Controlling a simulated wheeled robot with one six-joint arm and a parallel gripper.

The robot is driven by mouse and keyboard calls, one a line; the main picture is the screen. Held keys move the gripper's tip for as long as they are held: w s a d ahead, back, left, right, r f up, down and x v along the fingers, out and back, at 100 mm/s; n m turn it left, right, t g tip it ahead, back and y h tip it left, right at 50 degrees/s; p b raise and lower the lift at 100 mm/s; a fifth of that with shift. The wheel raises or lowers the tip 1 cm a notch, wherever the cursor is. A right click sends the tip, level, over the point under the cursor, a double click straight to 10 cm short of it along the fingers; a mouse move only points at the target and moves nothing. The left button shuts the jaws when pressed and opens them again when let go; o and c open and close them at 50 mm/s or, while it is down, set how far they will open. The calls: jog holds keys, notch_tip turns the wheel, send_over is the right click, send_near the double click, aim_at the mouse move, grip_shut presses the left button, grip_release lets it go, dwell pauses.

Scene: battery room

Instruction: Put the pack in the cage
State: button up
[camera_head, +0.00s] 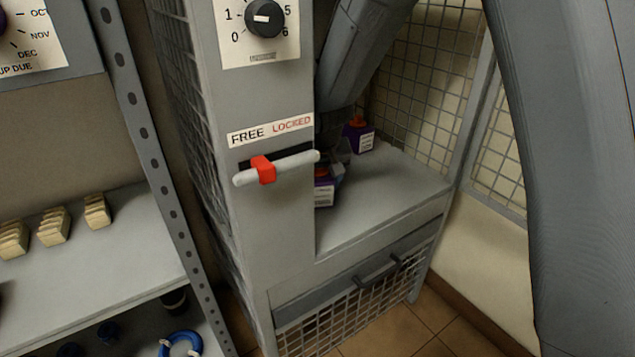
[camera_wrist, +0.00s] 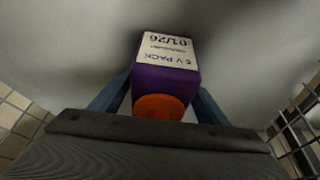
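A purple pack (camera_wrist: 167,78) with an orange cap and a white label, upside down in the wrist view, reading "6 V PACK" and "01/26", is between the two blue fingers of my gripper (camera_wrist: 160,98). The fingers lie against its sides. In the head view my gripper (camera_head: 338,158) is inside the mesh-walled cage (camera_head: 415,80), low over its grey floor (camera_head: 385,200). A purple pack (camera_head: 324,193) shows below it, partly hidden by the front post. Another purple pack (camera_head: 359,137) with an orange cap stands farther back. Whether the held pack touches the floor is unclear.
The front post (camera_head: 262,205) has a dial (camera_head: 265,18) and a white bar with a red slider (camera_head: 263,170) under FREE and LOCKED, toward FREE. Below is a mesh front with a dark handle (camera_head: 378,272). A shelf (camera_head: 90,260) with beige blocks stands left. The floor's right part is clear.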

jog(key=shift+r, duration=0.1)
jog(key=p+v, duration=0.2)
jog(key=v, duration=1)
jog(key=shift+p, duration=0.35)
jog(key=s+d+f+m+g+h, duration=0.1)
jog(key=s+d+f, duration=0.2)
jog(key=s+d, duration=0.65)
jog(key=s+d+f+m+g, duration=0.1)
jog(key=s+d+f, duration=0.2)
jog(key=s+d, duration=0.65)
jog(key=s+a+r+n+g, duration=0.2)
jog(key=s+a+r+n, duration=0.1)
jog(key=s+a+r, duration=0.65)
jog(key=d+r+m+p, duration=0.3)
jog(key=d+r+p, duration=0.6)
jog(key=p, duration=1)
jog(key=shift+s+d+r, duration=0.2)
jog(key=shift+s+d, duration=0.1)
jog(key=shift+d, duration=0.15)
